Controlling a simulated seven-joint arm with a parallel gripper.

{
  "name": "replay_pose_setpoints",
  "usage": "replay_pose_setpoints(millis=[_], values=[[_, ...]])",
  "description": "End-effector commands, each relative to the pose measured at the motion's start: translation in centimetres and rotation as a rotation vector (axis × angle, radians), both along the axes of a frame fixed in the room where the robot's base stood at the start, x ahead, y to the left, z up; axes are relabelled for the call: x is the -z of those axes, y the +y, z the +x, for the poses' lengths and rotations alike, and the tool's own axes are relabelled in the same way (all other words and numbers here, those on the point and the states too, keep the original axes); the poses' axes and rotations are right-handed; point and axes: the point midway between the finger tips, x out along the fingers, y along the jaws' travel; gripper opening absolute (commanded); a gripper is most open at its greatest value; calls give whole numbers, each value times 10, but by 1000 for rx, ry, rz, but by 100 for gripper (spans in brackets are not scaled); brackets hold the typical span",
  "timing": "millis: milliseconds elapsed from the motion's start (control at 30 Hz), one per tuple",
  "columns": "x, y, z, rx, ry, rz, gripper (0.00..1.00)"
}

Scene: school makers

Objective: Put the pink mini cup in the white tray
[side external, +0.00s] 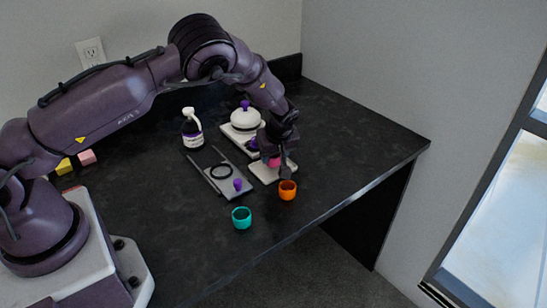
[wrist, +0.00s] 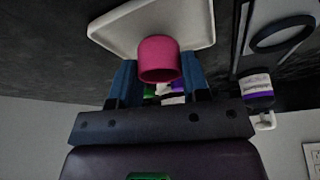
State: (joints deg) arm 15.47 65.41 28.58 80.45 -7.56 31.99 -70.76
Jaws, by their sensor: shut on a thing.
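The pink mini cup (wrist: 158,58) is between the two blue fingers of my gripper (wrist: 158,72), which is shut on it. In the side external view the cup (side external: 274,162) is partly hidden by my gripper (side external: 279,161). It is over the white tray (side external: 262,175), a flat square plate with a low rim. The tray (wrist: 196,18) also shows behind the cup in the wrist view. I cannot tell whether the cup touches the tray.
An orange cup (side external: 287,190) stands close in front of the tray, a teal cup (side external: 241,218) nearer the table edge. Left are a grey board (side external: 212,177) with a black ring and purple knob, and a bottle (side external: 192,130). A white lidded pot (side external: 245,119) stands behind. The table's right side is clear.

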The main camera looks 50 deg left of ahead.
Motion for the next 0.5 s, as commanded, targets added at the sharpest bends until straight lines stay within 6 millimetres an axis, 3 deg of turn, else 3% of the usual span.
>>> replay_pose_setpoints(millis=[100, 500], values=[[13, 0, 0, 1, 0, 0, 16], [18, 0, 0, 2, -1, 0, 16]])
